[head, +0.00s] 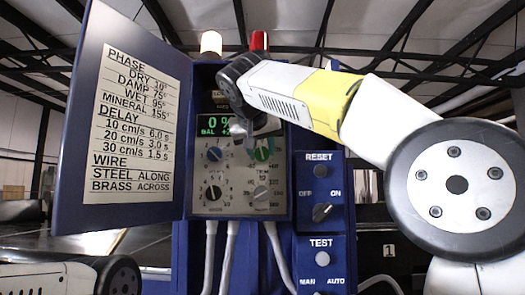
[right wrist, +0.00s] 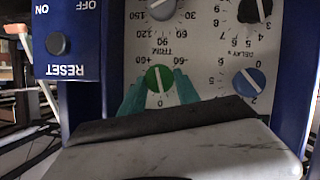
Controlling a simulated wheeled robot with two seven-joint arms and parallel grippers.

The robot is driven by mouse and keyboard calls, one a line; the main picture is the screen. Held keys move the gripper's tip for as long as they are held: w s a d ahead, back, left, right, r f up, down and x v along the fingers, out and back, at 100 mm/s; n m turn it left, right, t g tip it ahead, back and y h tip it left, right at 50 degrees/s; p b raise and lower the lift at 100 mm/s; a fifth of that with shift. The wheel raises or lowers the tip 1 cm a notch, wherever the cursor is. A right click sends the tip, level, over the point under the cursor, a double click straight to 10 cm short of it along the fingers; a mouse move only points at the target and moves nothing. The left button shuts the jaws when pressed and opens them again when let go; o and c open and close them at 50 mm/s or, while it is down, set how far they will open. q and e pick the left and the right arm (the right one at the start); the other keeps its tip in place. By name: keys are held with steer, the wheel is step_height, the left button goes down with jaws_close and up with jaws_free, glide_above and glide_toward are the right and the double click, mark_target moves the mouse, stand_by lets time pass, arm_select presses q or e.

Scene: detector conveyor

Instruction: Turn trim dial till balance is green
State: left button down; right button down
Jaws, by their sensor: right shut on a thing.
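The green trim dial (right wrist: 160,78) is in the middle of the right wrist view, which shows the panel upside down. Its white pointer line lies close to the 0 mark. My right gripper (right wrist: 159,92) has its teal fingertips on both sides of the dial and is shut on it. In the head view the dial (head: 263,153) is partly covered by my right gripper (head: 259,144). The display (head: 213,125) shows green text, "0 %" above "BAL +2"; the end of that line is hidden behind the gripper. My left gripper is not in view.
The open blue door (head: 75,130) with a settings chart stands at left. RESET and TEST boxes (head: 320,170) are close on the right. White cables (head: 232,250) hang below.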

steer(key=n, duration=0.1)
steer(key=n+h, duration=0.2)
steer(key=shift+a+f+t, duration=0.1)
steer(key=shift+a+t, duration=0.15)
steer(key=shift+t, duration=0.05)
steer(key=n+h, duration=0.1)
steer(key=n, duration=0.1)
steer(key=n+t+h, duration=0.1)
steer(key=n, duration=0.1)
steer(key=shift+a+f, duration=0.1)
steer(key=shift+f, duration=0.1)
stand_by(0.5)
steer(key=c, duration=0.9)
jaws_free()
steer(key=shift+s, duration=0.1)
steer(key=v, duration=0.7)
steer(key=shift+s+a, duration=0.2)
steer(key=shift+s, duration=0.05)
